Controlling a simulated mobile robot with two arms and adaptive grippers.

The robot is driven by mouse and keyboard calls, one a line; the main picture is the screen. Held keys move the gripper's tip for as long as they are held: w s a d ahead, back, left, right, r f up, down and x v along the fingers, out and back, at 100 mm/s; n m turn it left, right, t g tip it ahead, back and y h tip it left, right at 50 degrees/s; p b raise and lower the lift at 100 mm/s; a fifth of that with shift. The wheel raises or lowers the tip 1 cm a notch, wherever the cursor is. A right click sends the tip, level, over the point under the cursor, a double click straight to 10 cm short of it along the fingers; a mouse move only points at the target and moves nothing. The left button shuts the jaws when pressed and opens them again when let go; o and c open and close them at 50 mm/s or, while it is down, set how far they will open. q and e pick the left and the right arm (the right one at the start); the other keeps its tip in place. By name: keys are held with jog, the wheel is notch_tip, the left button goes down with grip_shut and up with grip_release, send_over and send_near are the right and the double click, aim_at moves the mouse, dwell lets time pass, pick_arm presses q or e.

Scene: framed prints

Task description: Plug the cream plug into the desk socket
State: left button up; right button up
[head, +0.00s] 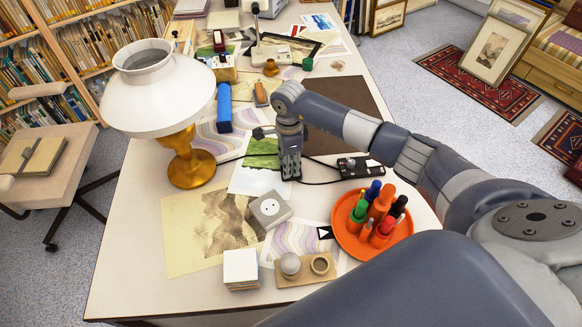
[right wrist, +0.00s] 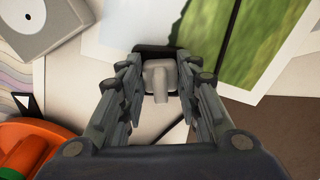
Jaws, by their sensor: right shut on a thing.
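The cream plug (right wrist: 158,76) shows in the right wrist view between the fingertips of my right gripper (right wrist: 160,84), which is shut on it. In the head view my right gripper (head: 291,172) points down over the middle of the desk, and its fingers hide the plug. The desk socket is a grey square block (head: 269,208) with a round face and two holes. It sits below and left of the gripper, apart from it, and its corner shows at the upper left of the right wrist view (right wrist: 42,24). My left gripper is not in view.
A white lamp (head: 160,95) on a gold base stands left of the gripper. A black power strip (head: 360,167) and an orange tray (head: 346,238) of markers are at the right. Prints lie flat around the socket. A white-topped block (head: 240,268) stands near the front edge.

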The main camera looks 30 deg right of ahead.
jog(key=shift+r, duration=0.1)
jog(key=shift+w+r, duration=0.1)
jog(key=shift+r, duration=0.5)
jog(key=shift+s+a+r+b, duration=0.1)
jog(key=shift+s+r+b, duration=0.1)
jog(key=shift+r+b, duration=0.25)
jog(key=shift+s+a+r+b, duration=0.1)
jog(key=shift+s+r+b, duration=0.1)
jog(key=shift+r, duration=0.35)
jog(key=s+a, duration=0.2)
jog(key=s, duration=0.2)
jog(key=s+a+r+b, duration=0.1)
jog(key=s+a, duration=0.1)
jog(key=s, duration=0.3)
jog(key=s+a+b, duration=0.1)
jog(key=s+a, duration=0.2)
jog(key=s, duration=0.1)
jog(key=shift+s+r, duration=0.3)
jog(key=s+r+n, duration=0.3)
jog(key=r+n, duration=0.7)
jog(key=n, duration=1)
jog(key=shift+s+r+n, duration=0.2)
jog(key=shift+s+n, duration=0.15)
jog(key=shift+n, duration=0.05)
